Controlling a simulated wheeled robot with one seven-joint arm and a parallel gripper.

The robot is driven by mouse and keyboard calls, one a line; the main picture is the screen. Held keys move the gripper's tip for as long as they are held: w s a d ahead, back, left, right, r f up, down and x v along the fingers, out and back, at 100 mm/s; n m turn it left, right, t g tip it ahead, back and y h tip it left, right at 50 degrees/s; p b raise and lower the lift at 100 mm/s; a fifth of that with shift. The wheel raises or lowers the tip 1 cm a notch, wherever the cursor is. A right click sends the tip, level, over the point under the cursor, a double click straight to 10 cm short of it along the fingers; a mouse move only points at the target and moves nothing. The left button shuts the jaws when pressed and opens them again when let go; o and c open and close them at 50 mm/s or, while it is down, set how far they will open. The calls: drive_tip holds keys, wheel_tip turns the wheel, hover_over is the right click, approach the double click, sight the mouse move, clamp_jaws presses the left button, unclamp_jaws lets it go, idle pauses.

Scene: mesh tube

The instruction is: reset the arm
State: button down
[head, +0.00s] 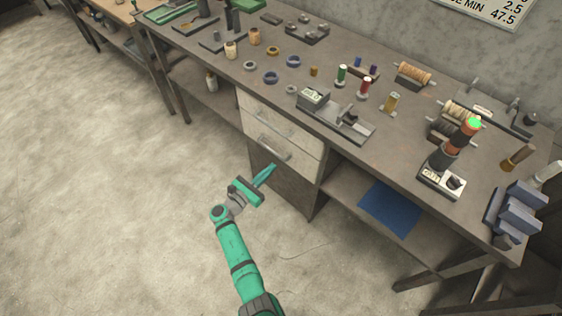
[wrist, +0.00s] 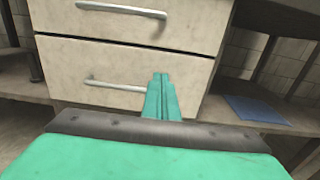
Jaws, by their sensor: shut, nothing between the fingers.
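My green arm reaches up from the bottom of the head view. My gripper (head: 268,171) is in front of the workbench's drawer unit, below the bench top. Its fingers are together and hold nothing. In the wrist view my gripper (wrist: 161,80) points at the drawer fronts, and its fingertips overlap the lower drawer (wrist: 65,75) just right of that drawer's handle (wrist: 115,85). I cannot tell whether the fingertips touch the drawer. Both drawers look shut.
The workbench top (head: 300,140) carries spools, rings, a small device (head: 312,98) and a tool with a green light (head: 474,123). A blue sheet (head: 390,208) lies on the lower shelf. The floor (head: 100,200) left of my arm is clear.

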drive_tip(key=shift+v, duration=1.5)
drive_tip(key=shift+s+d, duration=0.15)
drive_tip(key=shift+d, duration=0.05)
drive_tip(key=s+d+f+m+g+y, duration=0.2)
drive_tip(key=s+d+f+m+y, duration=0.15)
drive_tip(key=s+f, duration=0.6)
drive_tip(key=s+d+f+m+g+y, duration=0.2)
drive_tip(key=s+f+m+g+y, duration=0.25)
drive_tip(key=s, duration=0.75)
drive_tip(key=s+d+r+m+t+y, duration=0.1)
drive_tip(key=s+r+m+t+y, duration=0.1)
drive_tip(key=s+r+m, duration=0.5)
drive_tip(key=s+d+r+m+t+y, duration=0.1)
drive_tip(key=s+r+m, duration=0.4)
drive_tip(key=s, duration=0.4)
drive_tip(key=s+d+r+m+t, duration=0.2)
drive_tip(key=r+m, duration=0.2)
drive_tip(key=r, duration=0.6)
drive_tip(key=s+d+r+m+t, duration=0.1)
drive_tip(key=r+m, duration=0.4)
drive_tip(key=r, duration=0.6)
drive_tip(key=shift+s+d+t+h, duration=0.35)
drive_tip(key=shift+s+t, duration=0.2)
drive_tip(key=shift+s, duration=0.5)
